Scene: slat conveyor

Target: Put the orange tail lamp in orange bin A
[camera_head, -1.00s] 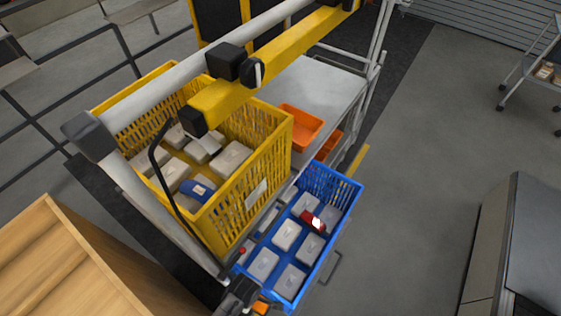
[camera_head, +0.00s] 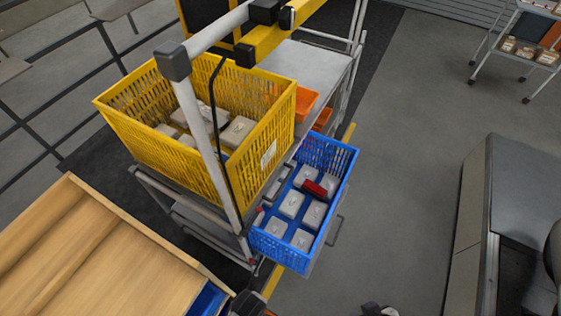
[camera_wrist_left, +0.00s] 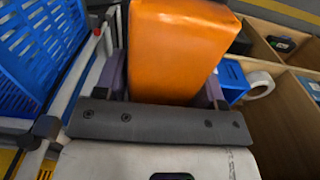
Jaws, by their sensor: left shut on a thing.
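The orange tail lamp (camera_wrist_left: 177,50) is a large, smooth orange block in the left wrist view. My left gripper (camera_wrist_left: 166,88) is shut on it, with one finger at each side. Part of the lamp runs out of the top of that view. In the head view, a dark part of my left arm shows at the bottom edge, and the lamp is out of sight. Two orange bins stand by the grey cart top in the head view: a larger one (camera_head: 306,101) and a partly hidden one (camera_head: 322,119). I cannot read which is A.
A tall yellow crate (camera_head: 183,146) with grey boxes stands left of the orange bins. A blue crate (camera_head: 337,163) with boxes and a red item is in front of them. A white post rises before the yellow crate. A wooden cabinet (camera_head: 95,255) is at the lower left.

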